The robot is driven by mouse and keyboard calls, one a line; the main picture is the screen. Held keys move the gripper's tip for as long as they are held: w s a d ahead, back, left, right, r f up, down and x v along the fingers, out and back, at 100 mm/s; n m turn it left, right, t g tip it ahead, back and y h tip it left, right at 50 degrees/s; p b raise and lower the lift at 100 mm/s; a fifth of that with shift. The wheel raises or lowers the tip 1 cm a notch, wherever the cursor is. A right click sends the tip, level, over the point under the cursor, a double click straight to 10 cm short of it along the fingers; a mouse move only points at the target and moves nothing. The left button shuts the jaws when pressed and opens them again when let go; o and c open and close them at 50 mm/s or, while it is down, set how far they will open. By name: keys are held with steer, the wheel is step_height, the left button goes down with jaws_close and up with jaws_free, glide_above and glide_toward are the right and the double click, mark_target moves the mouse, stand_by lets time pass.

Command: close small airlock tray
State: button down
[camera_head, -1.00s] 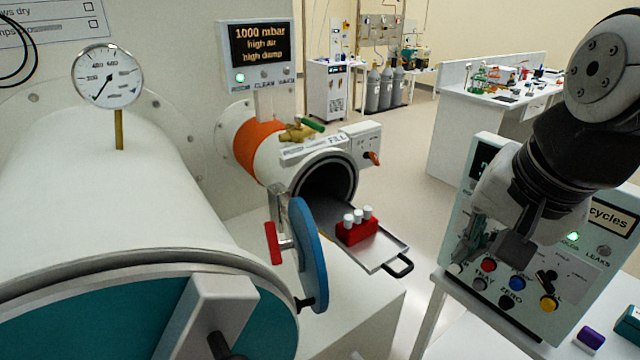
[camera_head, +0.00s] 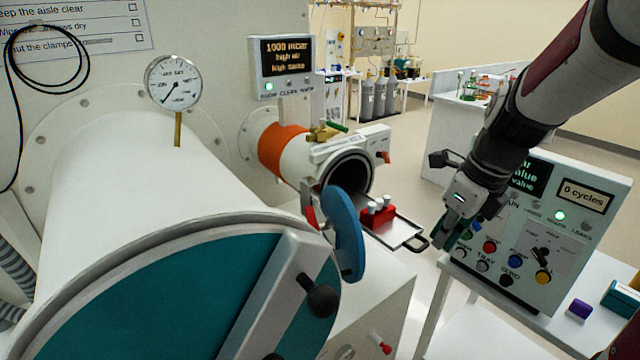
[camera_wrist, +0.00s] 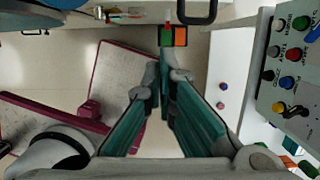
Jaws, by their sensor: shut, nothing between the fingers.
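The small airlock is a white tube with an orange band (camera_head: 283,150) and a dark round opening. Its tray (camera_head: 398,233) is slid out of the opening, with a black loop handle (camera_head: 417,243) at its front end. A red rack with white-capped vials (camera_head: 376,216) stands on the tray. The handle also shows at the top of the wrist view (camera_wrist: 197,10). The blue round door (camera_head: 345,232) hangs swung open in front of the tube, hiding part of the tray. My gripper (camera_head: 462,232) is shut and empty, right of the handle and apart from it; its teal fingers show in the wrist view (camera_wrist: 164,75).
A control panel with coloured buttons (camera_head: 530,240) stands close right of my gripper. The large airlock with a teal door (camera_head: 190,300) fills the left. A gauge (camera_head: 173,83) stands on it. Floor shows between the tray and the panel.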

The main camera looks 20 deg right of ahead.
steer(key=w+a+f, duration=0.2)
steer(key=w+f, duration=0.3)
steer(key=f, duration=0.3)
steer(key=shift+w+f+p, duration=0.2)
steer(key=shift+w+p, duration=0.15)
steer(key=shift+a, duration=0.1)
steer(key=w+a+b, duration=0.1)
steer(key=w+a, duration=0.1)
steer(key=w, duration=0.3)
steer(key=w+a+b, duration=0.2)
steer(key=w, duration=0.4)
steer(key=w+a+b, duration=0.1)
steer(key=w+a, duration=0.1)
steer(key=w, duration=0.3)
steer(key=shift+w+b, duration=0.4)
